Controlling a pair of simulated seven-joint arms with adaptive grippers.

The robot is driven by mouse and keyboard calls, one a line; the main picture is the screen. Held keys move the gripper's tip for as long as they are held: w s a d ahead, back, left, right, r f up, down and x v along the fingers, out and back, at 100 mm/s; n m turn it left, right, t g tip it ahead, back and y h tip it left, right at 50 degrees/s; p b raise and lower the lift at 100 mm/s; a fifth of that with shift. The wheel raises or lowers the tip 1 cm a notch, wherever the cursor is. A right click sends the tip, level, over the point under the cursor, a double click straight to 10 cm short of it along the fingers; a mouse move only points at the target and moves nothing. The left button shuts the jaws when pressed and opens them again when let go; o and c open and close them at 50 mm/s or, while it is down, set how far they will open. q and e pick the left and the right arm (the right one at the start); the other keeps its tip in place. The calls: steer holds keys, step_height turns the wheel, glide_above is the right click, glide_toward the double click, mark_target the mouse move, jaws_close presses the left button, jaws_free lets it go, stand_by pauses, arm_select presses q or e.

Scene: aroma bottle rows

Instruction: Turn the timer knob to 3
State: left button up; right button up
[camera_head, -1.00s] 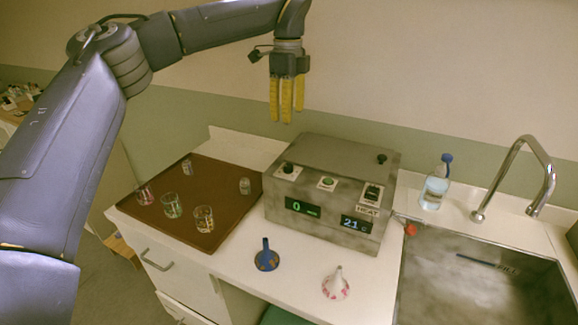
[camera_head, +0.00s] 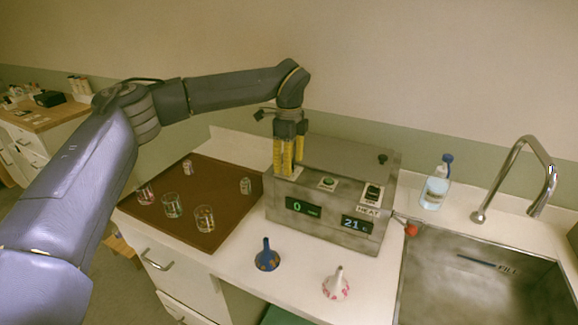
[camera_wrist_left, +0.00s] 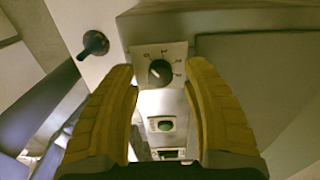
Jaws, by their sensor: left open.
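The timer knob (camera_wrist_left: 160,72) is a dark round knob on a white plate with a number scale, seen between my left fingers in the left wrist view. Its exact pointer setting is too small to read. It sits on top of the grey stone-like box (camera_head: 335,158), at the left corner. In the head view my left gripper (camera_head: 288,172) points straight down over that corner and its yellow fingers hide the knob. The left gripper is open, with a finger on each side of the knob and nothing held. The green timer display (camera_head: 303,207) reads 0. My right gripper is not in view.
On the box are a green button (camera_head: 328,184), a heat switch (camera_head: 372,193) and a 21 display (camera_head: 356,224). A brown tray (camera_head: 215,176) with several glasses lies left. A bottle (camera_head: 436,186) and sink lie right.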

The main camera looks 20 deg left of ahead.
arm_select(q)
steer(key=shift+f, duration=0.6)
steer(key=shift+c, duration=0.3)
jaws_close()
